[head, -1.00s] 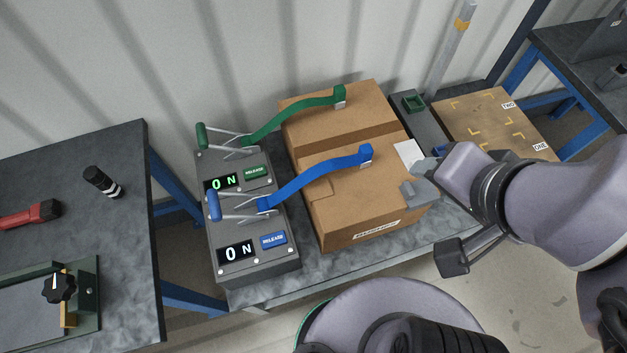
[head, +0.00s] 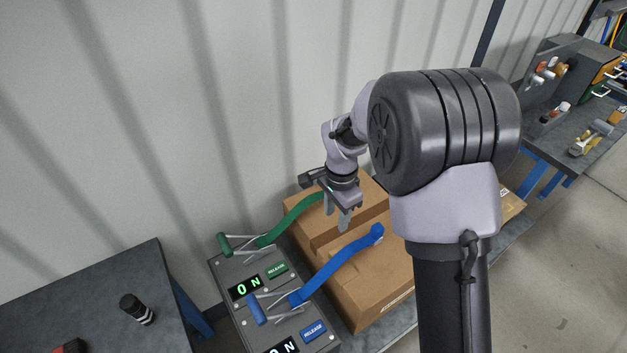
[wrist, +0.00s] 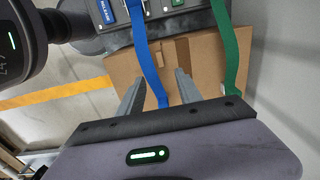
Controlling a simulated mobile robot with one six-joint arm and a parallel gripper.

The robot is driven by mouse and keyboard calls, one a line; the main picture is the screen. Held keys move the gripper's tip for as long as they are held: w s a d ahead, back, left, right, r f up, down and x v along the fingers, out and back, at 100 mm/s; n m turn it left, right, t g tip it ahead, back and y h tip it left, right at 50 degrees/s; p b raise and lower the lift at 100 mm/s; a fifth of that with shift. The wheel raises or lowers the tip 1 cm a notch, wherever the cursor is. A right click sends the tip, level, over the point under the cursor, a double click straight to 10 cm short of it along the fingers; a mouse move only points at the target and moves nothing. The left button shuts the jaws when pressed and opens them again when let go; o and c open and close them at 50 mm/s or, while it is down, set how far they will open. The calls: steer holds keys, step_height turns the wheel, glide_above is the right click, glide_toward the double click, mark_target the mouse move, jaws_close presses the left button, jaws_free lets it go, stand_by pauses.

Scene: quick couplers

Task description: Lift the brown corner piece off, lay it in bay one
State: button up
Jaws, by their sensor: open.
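A cardboard box (head: 372,290) stands on the bench with a blue strap (head: 338,265) and a green strap (head: 290,220) over it. The brown corner piece is hard to tell from the box's own brown; I cannot pick it out surely now. My gripper (head: 345,226) points down above the box, between the two straps in the head view. In the wrist view its open, empty fingers (wrist: 160,88) are over the box (wrist: 205,65), with the blue strap (wrist: 148,65) running between them. Bay one's label is hidden; a bit of the bay board (head: 515,203) shows behind my arm.
A grey strap console (head: 235,270) stands left of the box, its green display reading 0 N. A side bench (head: 90,290) at left holds a black cylinder (head: 137,309). A cluttered bench (head: 570,150) is at far right. The corrugated wall is close behind.

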mark_target(334, 251)
steer(key=f+b, duration=0.2)
steer(key=f, duration=0.7)
steer(key=f+b, duration=0.2)
steer(key=f, duration=0.7)
steer(key=shift+w+d+f+b, duration=0.1)
steer(key=shift+d+f+b, duration=0.1)
steer(key=shift+b, duration=0.2)
jaws_close()
steer(key=shift+r, duration=0.1)
